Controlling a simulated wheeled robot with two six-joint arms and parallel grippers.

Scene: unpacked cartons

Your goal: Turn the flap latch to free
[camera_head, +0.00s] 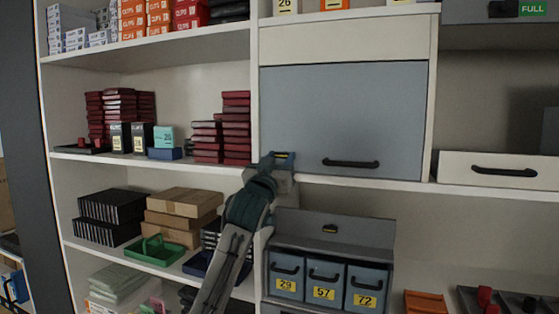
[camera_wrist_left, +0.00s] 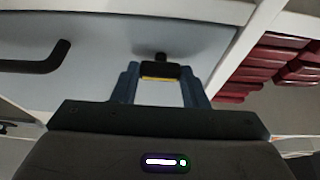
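The flap is a large blue-grey panel (camera_head: 345,110), closed across its shelf bay, with a dark bar handle (camera_head: 350,163) low on it. The flap latch (camera_wrist_left: 160,70) is a small dark knob with a yellow strip. It lies crosswise between my left fingertips in the left wrist view and sits at the flap's lower left corner in the head view (camera_head: 283,155). My left gripper (camera_wrist_left: 160,76) has its two blue fingers against both sides of the latch, with no clear gap. The gripper partly hides the latch in the head view (camera_head: 281,159). My right gripper is not in view.
Below the flap stands a grey unit (camera_head: 335,233) with its own small latch and several numbered drawers. Stacks of dark red boxes (camera_head: 236,128) stand close left of my gripper. A white drawer (camera_head: 500,170) is at the right. The space before the flap is clear.

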